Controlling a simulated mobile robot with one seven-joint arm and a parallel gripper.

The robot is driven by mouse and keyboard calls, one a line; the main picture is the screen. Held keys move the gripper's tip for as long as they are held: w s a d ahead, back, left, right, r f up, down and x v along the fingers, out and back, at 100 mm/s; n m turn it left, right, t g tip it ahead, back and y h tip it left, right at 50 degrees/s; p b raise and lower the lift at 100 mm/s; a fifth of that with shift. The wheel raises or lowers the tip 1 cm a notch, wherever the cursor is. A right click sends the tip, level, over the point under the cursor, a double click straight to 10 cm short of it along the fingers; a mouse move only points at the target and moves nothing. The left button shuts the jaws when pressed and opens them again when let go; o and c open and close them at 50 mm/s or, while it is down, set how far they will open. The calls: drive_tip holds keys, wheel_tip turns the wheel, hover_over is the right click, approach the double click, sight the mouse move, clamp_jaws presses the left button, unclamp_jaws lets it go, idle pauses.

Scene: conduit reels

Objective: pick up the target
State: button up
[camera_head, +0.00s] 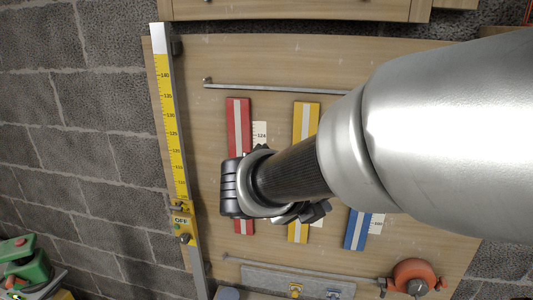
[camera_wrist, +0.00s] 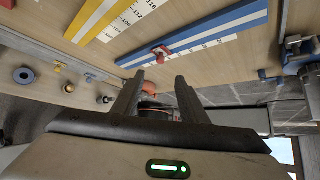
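The frames do not make clear which thing is the target. My gripper (camera_wrist: 157,80) is open in the wrist view, its two dark fingers apart with nothing clasped between them. An orange thing (camera_wrist: 150,88) shows between the fingers, behind them; I cannot tell its distance. A small red slider (camera_wrist: 162,52) sits on the blue scale strip (camera_wrist: 225,24), beyond the fingertips. In the head view my arm covers the middle of the wooden board, and the fingertips are hard to make out.
The wooden board (camera_head: 285,60) carries a red strip (camera_head: 238,115), a yellow strip (camera_head: 306,115) and a blue strip (camera_head: 357,230). A tall yellow scale (camera_head: 169,115) stands at left. An orange round reel (camera_head: 413,272) is at lower right. Green equipment (camera_head: 30,268) is at lower left.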

drive_tip(key=b+x, duration=0.3)
drive_tip(key=x, duration=1.3)
drive_tip(key=shift+s+b, duration=0.2)
drive_tip(key=shift+b, duration=0.1)
drive_tip(key=shift+d, duration=0.1)
clamp_jaws()
